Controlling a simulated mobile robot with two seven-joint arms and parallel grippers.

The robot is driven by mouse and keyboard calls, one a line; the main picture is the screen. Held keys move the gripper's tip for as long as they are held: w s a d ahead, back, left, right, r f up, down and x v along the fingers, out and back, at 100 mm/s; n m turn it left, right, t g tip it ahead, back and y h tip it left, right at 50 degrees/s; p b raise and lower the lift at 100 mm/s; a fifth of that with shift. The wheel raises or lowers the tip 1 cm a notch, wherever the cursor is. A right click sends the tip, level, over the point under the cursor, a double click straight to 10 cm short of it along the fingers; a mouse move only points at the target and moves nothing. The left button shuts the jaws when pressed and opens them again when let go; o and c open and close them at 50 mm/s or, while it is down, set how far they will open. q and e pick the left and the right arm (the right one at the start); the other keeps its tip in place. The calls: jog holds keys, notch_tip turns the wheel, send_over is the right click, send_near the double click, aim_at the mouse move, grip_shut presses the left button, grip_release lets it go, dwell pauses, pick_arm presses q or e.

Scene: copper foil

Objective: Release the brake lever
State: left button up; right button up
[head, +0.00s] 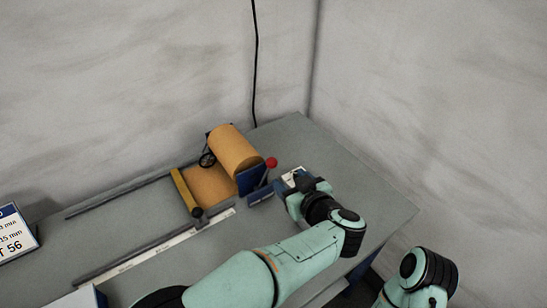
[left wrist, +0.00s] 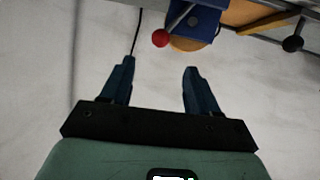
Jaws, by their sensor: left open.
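The brake lever's red ball knob (head: 271,163) stands beside the blue side plate (head: 250,179) of the foil roll stand. Its thin rod runs down toward a blue block. In the left wrist view the red knob (left wrist: 160,39) lies beyond the fingertips, roughly in line with the space between them, and its rod meets the blue plate (left wrist: 201,20). My left gripper (head: 287,179) is just right of the lever, with its fingers partly hidden in the head view.
A copper foil roll (head: 235,150) sits on the stand, with foil under a yellow bar (head: 186,192). Rails and a white ruler strip (head: 155,248) run along the grey table (head: 360,185). A sign (head: 14,233) stands at left. Walls close off the back and right.

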aim_at(274, 165)
pick_arm(q)
jog(key=x, duration=1.2)
jog(key=shift+f+b, duration=0.1)
jog(key=shift+b, duration=0.25)
jog(key=shift+s, duration=0.1)
grip_shut()
